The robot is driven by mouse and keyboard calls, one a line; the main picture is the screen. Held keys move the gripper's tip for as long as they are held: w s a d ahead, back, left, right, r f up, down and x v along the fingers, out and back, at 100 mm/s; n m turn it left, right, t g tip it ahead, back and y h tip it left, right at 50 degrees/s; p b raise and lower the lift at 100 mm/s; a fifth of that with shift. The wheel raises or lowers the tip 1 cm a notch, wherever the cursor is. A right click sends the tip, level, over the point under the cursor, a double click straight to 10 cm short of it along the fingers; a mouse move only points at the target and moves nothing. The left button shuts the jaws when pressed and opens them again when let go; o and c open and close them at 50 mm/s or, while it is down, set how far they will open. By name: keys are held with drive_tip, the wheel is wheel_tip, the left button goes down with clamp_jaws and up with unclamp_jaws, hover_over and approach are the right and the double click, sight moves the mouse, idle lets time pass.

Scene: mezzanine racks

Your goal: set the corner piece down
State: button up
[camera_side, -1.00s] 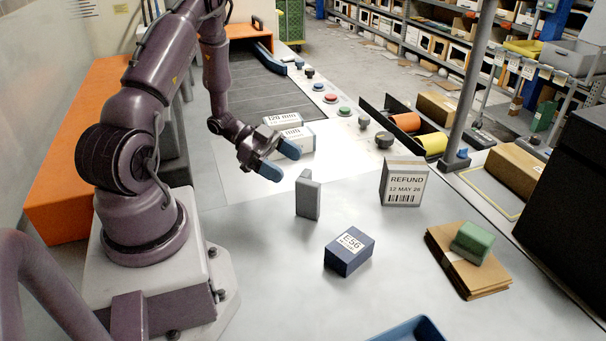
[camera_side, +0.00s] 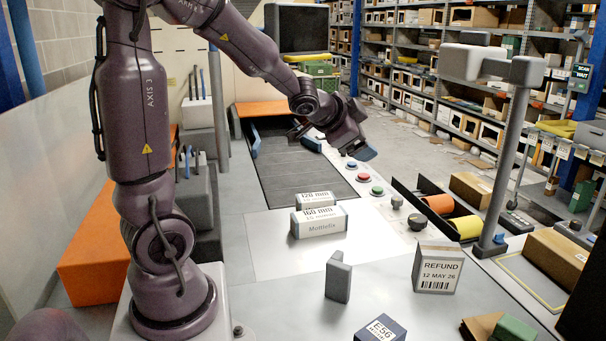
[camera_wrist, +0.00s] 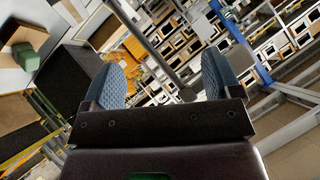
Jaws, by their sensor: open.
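The grey corner piece (camera_side: 339,277) stands upright on the pale worktable, right of the middle in the side view. Nothing touches it. My gripper (camera_side: 358,146) is raised well above and behind it, pointing off to the right over the buttons. In the wrist view my gripper (camera_wrist: 164,82) shows two blue textured fingers spread wide, with nothing between them. The corner piece does not show in the wrist view.
A blue E56 box (camera_side: 381,329) and a green block (camera_side: 513,328) are in front. A grey post (camera_side: 508,160) rises at the right.

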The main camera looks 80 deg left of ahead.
drive_tip(key=s+d+r+n+g+h, duration=0.1)
drive_tip(key=s+d+n+g+h, duration=0.2)
drive_tip(key=s+d, duration=1.3)
drive_tip(key=d+g+h, duration=0.1)
drive_tip(key=d, duration=0.2)
drive_tip(key=shift+s+r+g+h, duration=0.25)
drive_tip(key=shift+r+g+h, duration=0.05)
drive_tip(key=shift+r, duration=0.1)
